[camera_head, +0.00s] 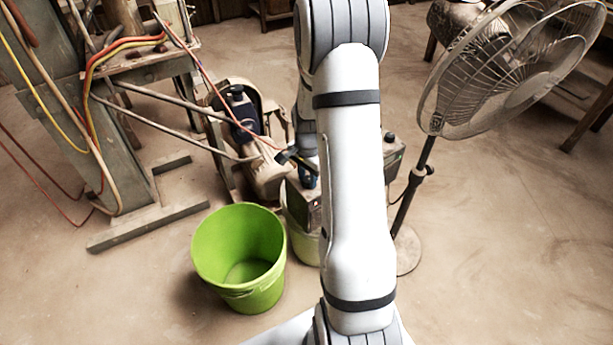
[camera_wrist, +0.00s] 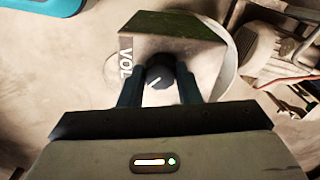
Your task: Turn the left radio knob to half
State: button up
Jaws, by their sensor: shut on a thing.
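The dark round knob (camera_wrist: 157,73) shows in the wrist view, with a short slanted white mark on its face. It sits beside a dark label reading "VOL" (camera_wrist: 125,56) on the grey radio panel (camera_wrist: 203,58). My gripper (camera_wrist: 159,88) is shut on the knob, with one dark finger on each side of it. In the head view a grey box (camera_head: 302,207), which looks like the radio, is partly hidden behind my arm. The knob cannot be made out there. Whether this is the left knob, and its exact setting, I cannot tell.
A green bucket (camera_head: 240,258) stands on the floor left of my arm. A standing fan (camera_head: 510,75) is at the right. Machinery with hoses (camera_head: 130,50) fills the left side. Open floor (camera_head: 510,250) lies at the lower right.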

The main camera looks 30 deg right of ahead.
aim_at(308, 179)
jog(key=o, duration=1)
jog(key=shift+r, duration=0.1)
notch_tip(308, 179, up, 8)
jog(key=shift+f+p, duration=0.15)
jog(key=shift+p, duration=0.9)
jog(key=s+a+r+n+t+p, duration=0.1)
jog(key=s+a+r+n+p, duration=0.3)
jog(key=r, duration=0.8)
jog(key=s+a+r+n+p, duration=0.5)
jog(key=s+r+p, duration=0.4)
jog(key=r, duration=0.3)
jog(key=s+a+r+n+t+p, duration=0.1)
jog(key=s+a+r+n+p, duration=0.4)
jog(key=r, duration=0.7)
jog(key=shift+s+a+t+p, duration=0.25)
jog(key=shift+s+t+p, duration=0.05)
jog(key=shift+s+p, duration=0.5)
